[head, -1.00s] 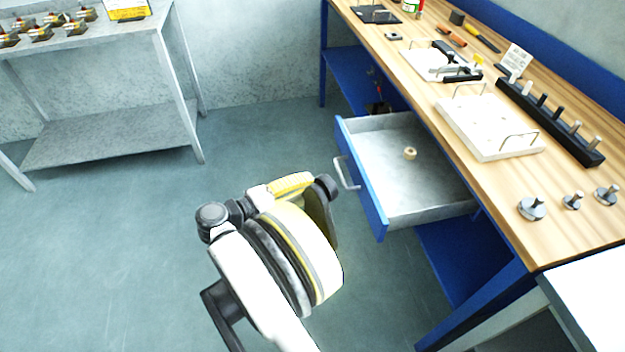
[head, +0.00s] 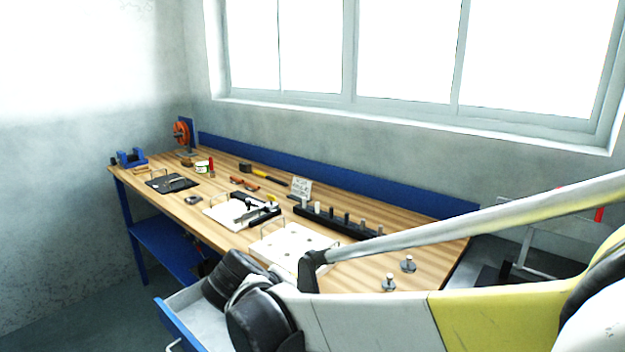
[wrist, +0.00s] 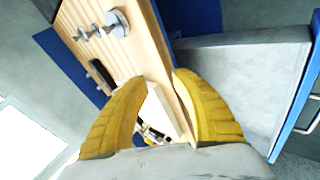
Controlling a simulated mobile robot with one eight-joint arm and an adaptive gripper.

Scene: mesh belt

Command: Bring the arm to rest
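In the wrist view, the two yellow fingers of my gripper (wrist: 151,73) stand apart with nothing held between them. Through the gap I see the wooden workbench (wrist: 132,40) and the edge of a white board. The open grey drawer (wrist: 240,82) lies beside the right finger. In the head view my arm reaches in from the lower right, across the bench's front, to black joints at the lower middle. The gripper itself is hidden there.
The workbench (head: 205,215) holds a white board with wire handles (head: 290,246), a black peg rack (head: 335,222) and metal knobs (head: 407,264). The drawer (head: 183,312) is pulled out below, partly hidden by my arm. A window is behind the bench.

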